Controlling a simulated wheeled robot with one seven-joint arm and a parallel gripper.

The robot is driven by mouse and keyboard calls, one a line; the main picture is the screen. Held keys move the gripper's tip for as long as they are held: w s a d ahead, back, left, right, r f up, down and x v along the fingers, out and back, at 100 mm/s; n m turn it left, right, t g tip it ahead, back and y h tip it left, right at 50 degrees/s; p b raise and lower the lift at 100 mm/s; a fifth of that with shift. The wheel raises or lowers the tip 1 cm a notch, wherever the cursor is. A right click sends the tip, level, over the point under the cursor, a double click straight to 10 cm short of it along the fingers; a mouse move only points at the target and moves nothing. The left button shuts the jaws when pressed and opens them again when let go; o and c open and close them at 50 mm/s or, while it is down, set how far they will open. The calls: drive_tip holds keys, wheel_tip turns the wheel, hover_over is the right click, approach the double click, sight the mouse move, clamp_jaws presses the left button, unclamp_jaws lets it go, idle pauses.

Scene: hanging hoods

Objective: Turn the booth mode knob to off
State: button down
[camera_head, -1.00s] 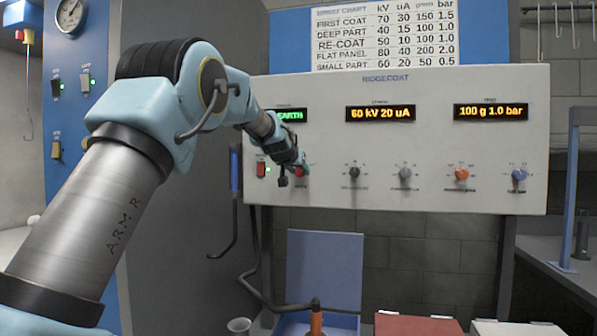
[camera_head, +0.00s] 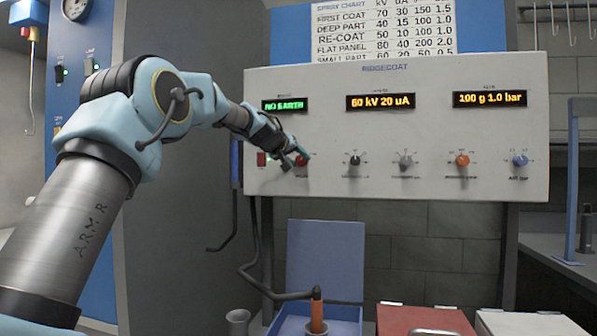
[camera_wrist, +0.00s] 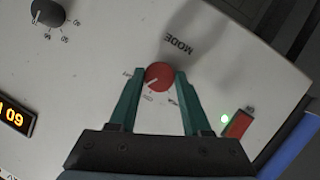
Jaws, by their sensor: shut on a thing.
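The booth mode knob is the red knob (camera_head: 302,159) at the left end of the white control panel's knob row. In the wrist view the red knob (camera_wrist: 158,75) sits beside the printed word MODE. Its pale pointer line slants to the lower left there; the small labels around it are too blurred to read surely. My gripper (camera_head: 298,160) is at the knob, and its two green fingers (camera_wrist: 160,79) are shut on the knob's sides in the wrist view. In the head view my gripper partly hides the knob.
A red rocker switch (camera_wrist: 238,124) with a lit green lamp is close beside the knob. A black knob (camera_head: 355,159), grey knob (camera_head: 405,160), orange knob (camera_head: 462,160) and blue knob (camera_head: 520,160) are to the right. The green display (camera_head: 284,104) reads NO EARTH.

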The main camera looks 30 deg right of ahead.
drive_tip(key=n+h+b, duration=0.1)
drive_tip(key=b, duration=0.1)
drive_tip(key=n+h+b, duration=0.1)
drive_tip(key=n+b, duration=0.1)
drive_tip(key=shift+a+f+g+b, duration=0.1)
drive_tip(key=shift+f+g+b, duration=0.2)
drive_tip(key=shift+f+b, duration=0.1)
drive_tip(key=shift+r+n+b, duration=0.1)
drive_tip(key=shift+n+b, duration=0.45)
drive_tip(key=shift+n, duration=0.05)
drive_tip(key=shift+r+h, duration=0.1)
drive_tip(key=shift+h, duration=0.3)
drive_tip(key=shift+c, duration=1.8)
unclamp_jaws()
drive_tip(key=b+v, duration=0.5)
drive_tip(key=v, duration=0.5)
drive_tip(key=shift+a+r, duration=0.2)
drive_tip(key=shift+a, duration=0.15)
